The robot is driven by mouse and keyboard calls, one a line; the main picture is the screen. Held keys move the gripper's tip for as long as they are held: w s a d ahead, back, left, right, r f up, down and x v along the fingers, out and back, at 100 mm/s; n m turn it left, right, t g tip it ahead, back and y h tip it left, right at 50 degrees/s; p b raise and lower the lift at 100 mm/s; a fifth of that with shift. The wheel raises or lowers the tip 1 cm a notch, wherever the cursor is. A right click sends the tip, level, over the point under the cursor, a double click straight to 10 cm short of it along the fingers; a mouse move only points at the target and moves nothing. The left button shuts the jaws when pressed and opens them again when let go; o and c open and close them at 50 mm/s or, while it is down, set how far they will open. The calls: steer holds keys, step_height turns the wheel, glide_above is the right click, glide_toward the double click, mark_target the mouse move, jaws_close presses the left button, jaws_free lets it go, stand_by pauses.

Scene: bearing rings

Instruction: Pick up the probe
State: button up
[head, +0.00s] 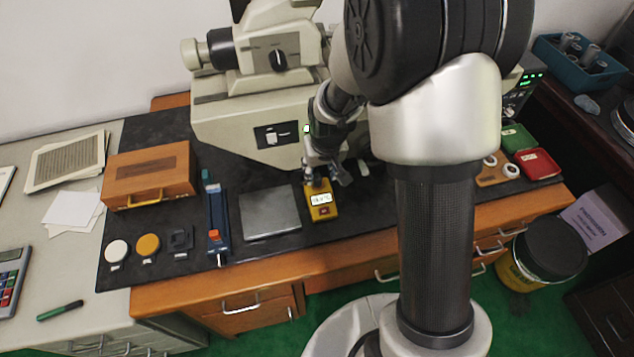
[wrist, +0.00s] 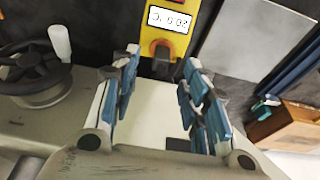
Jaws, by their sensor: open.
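A yellow meter (head: 321,214) with a lit display stands on the dark mat, right of a grey plate. It also shows at the top of the wrist view (wrist: 185,45), its display reading about 20.0 °C. A small dark piece (wrist: 161,68), perhaps the probe, lies at the meter's far end beside a rounded orange part (wrist: 157,47). My gripper (head: 326,178) is above that end of the meter. In the wrist view my gripper (wrist: 161,67) is open, with its blue-padded fingers on either side of the dark piece. Nothing is visibly held, and I cannot tell whether the fingers touch it.
The large beige instrument (head: 245,125) stands close behind my gripper. Its handwheel (wrist: 35,75) is left in the wrist view. The grey plate (head: 269,212) and a blue tool (head: 217,225) lie left of the meter. A wooden box (head: 150,172) is further left.

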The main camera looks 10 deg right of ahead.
mark_target(318, 177)
steer(key=b+x, duration=0.2)
steer(key=x, duration=0.4)
steer(key=shift+w+a+r, duration=0.1)
steer(key=shift+c, duration=0.3)
jaws_close()
